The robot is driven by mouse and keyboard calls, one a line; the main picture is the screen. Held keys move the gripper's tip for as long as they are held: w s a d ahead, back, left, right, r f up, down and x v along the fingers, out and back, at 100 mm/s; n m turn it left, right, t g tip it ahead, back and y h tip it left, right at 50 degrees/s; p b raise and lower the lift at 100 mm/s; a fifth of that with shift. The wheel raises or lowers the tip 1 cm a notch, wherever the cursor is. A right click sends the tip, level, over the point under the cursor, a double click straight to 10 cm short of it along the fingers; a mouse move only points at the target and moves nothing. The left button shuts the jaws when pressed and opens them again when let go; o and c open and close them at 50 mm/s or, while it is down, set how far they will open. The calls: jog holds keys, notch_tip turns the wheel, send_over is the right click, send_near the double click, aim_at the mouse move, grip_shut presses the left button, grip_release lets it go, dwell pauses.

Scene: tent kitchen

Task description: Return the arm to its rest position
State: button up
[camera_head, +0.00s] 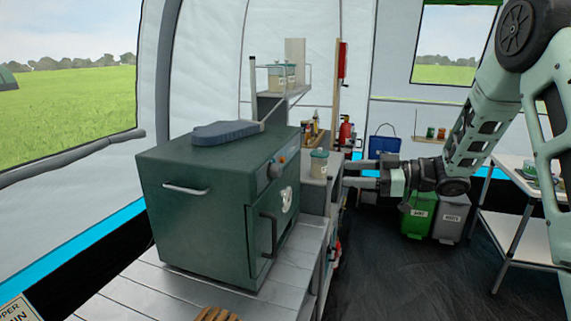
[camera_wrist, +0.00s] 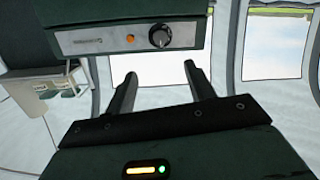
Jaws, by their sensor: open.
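My gripper (camera_head: 360,173) is at the right of the green oven-like box in the head view, held level with its fingers pointing left. In the wrist view the two dark fingers of my gripper (camera_wrist: 158,82) stand apart with nothing between them. My pale green arm (camera_head: 480,125) reaches in from the right edge. The green box (camera_head: 190,215) stands on a slatted table, and its front panel with a black knob and orange light also shows at the top of the wrist view (camera_wrist: 120,38).
A blue-grey flat object (camera_head: 228,132) lies on the box. A lidded jar (camera_head: 319,164) stands on a counter near my fingers. Green (camera_head: 418,215) and grey (camera_head: 450,217) bins stand on the floor behind my gripper. A white table (camera_head: 515,235) is at right. Dark floor between is clear.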

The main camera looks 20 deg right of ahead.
jog(key=w+a+m+t+h, duration=0.2)
jog(key=w+a+h, duration=0.25)
jog(key=a, duration=0.45)
jog(key=s+a+f+m+g+h, duration=0.2)
jog(key=s+a+m+h, duration=0.1)
jog(key=s+a+h, duration=0.3)
jog(key=s+a+f+g+h, duration=0.1)
jog(key=s+a+g, duration=0.1)
jog(key=s, duration=0.8)
jog(key=s+a+f+g+h, duration=0.1)
jog(key=s+g, duration=0.3)
jog(key=s, duration=0.7)
jog(key=s+a+f+g+h, duration=0.1)
jog(key=s+a+f+g, duration=0.1)
jog(key=s, duration=0.8)
jog(key=shift+s+a+f+g, duration=0.15)
jog(key=shift+a+f+g, duration=0.1)
jog(key=shift+a+g, duration=0.4)
jog(key=shift+d, duration=0.1)
